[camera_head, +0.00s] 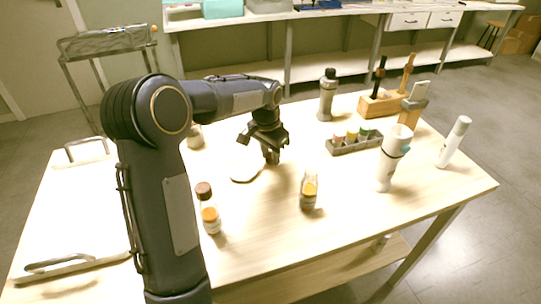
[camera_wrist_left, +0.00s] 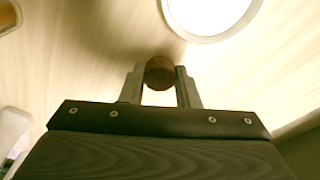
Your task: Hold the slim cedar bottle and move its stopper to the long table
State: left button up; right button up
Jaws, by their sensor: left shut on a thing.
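My left gripper (camera_head: 271,157) reaches over the wooden table beside a round white dish. In the left wrist view its two fingers (camera_wrist_left: 160,80) are shut on a round brown stopper (camera_wrist_left: 160,72). The stopper is above the table top, near the dish (camera_wrist_left: 212,18); I cannot make it out in the head view. A small bottle with amber contents (camera_head: 309,191) stands upright at the front middle with no brown cap on it. Another bottle with a brown cap (camera_head: 208,210) stands front left. I cannot tell from labels which is cedar. My right gripper is not in view.
A long bench (camera_head: 340,68) runs along the back. The table's front right is clear.

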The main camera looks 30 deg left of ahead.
pick_arm(q)
jog(key=shift+f, duration=0.3)
jog(key=o, duration=1.1)
